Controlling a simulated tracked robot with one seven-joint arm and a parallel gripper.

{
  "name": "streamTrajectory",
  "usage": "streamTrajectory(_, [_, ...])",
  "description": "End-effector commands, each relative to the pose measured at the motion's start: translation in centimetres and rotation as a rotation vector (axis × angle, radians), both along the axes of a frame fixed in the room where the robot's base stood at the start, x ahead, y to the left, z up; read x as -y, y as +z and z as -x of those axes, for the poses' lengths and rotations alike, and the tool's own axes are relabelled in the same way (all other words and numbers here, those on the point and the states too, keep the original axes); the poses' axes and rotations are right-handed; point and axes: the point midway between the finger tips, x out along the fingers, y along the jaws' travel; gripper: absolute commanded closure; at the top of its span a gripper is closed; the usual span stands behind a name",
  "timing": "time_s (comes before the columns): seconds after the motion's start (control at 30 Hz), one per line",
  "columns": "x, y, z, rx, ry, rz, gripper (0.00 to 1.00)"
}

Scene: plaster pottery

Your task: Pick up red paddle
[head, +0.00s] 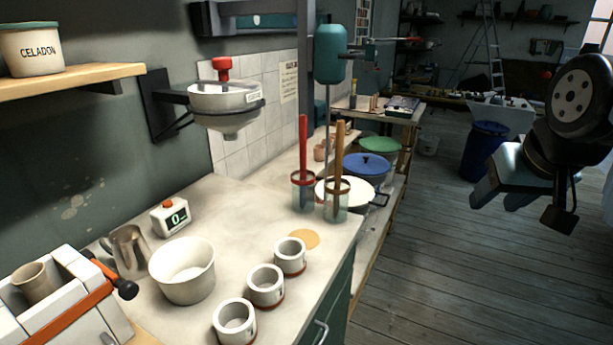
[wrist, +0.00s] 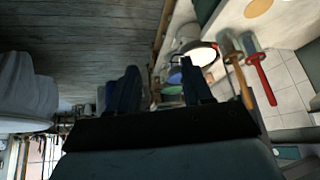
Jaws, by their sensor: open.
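The red paddle (head: 303,148) stands handle up in a clear jar (head: 304,195) on the counter. A wooden-handled paddle (head: 339,150) stands in a similar jar (head: 337,208) just to its right. The lower ends of both are partly hidden by the jars. In the wrist view the red paddle (wrist: 262,78) lies at the right, beyond my fingers, beside the wooden one (wrist: 238,78). My gripper (head: 518,203) is at the right of the head view, over the floor and well apart from the paddle. In the wrist view my gripper (wrist: 160,82) is open, with nothing seen between its fingers.
Three small cups (head: 266,286), a white bucket (head: 183,270), a metal pitcher (head: 127,251) and a timer (head: 170,216) stand on the counter. A wall-mounted funnel (head: 226,105) overhangs it. Lidded pots (head: 367,166) stand behind the jars. The wooden floor (head: 445,270) right of the counter is clear.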

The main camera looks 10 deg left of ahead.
Motion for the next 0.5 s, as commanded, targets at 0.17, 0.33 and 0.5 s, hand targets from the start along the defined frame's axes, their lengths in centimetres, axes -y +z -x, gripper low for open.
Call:
streamTrajectory(0.17, [-2.4, -0.8, -5.8, 0.1, 0.067, -0.065, 0.5])
streamTrajectory(0.33, [-5.6, -1.8, -11.3, 0.214, 0.112, -0.126, 0.5])
streamTrajectory(0.5, [-9.3, -3.0, -15.9, 0.327, 0.147, -0.17, 0.5])
